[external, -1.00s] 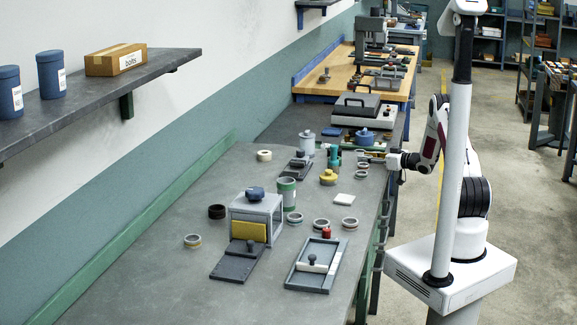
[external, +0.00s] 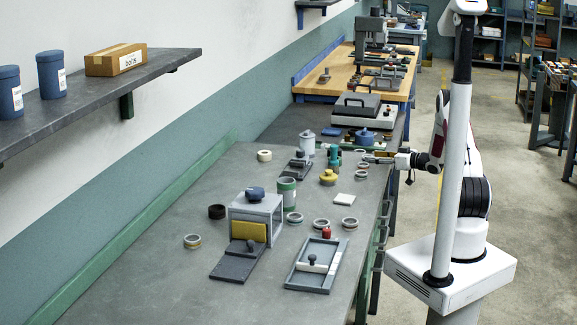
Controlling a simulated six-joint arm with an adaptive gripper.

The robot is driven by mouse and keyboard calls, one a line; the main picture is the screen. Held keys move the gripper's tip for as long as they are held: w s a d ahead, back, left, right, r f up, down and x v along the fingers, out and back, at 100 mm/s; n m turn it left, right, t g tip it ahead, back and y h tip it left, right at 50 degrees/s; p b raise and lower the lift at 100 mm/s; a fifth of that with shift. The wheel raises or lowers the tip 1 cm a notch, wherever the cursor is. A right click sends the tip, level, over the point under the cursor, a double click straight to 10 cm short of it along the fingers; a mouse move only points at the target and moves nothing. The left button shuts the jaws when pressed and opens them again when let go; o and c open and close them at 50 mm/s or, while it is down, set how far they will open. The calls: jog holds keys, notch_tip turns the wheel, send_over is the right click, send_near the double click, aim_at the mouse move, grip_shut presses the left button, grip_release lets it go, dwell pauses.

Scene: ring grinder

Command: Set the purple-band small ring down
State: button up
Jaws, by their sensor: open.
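Several small rings stand at the table's right edge near my gripper. One small ring (external: 361,173) is just below my gripper in the picture, and another ring (external: 361,152) is just above it. The bands are too small to read, so I cannot tell which ring is the purple-band one. My gripper (external: 367,158) is open and points left, low over the table's edge. I see nothing held in it. A ring close under the fingers is partly hidden.
A blue pot (external: 365,137) is behind.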

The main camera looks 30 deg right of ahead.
aim_at(384, 165)
jog(key=shift+v, duration=1.9)
jog(key=shift+r, duration=0.15)
jog(key=shift+w+r, duration=0.1)
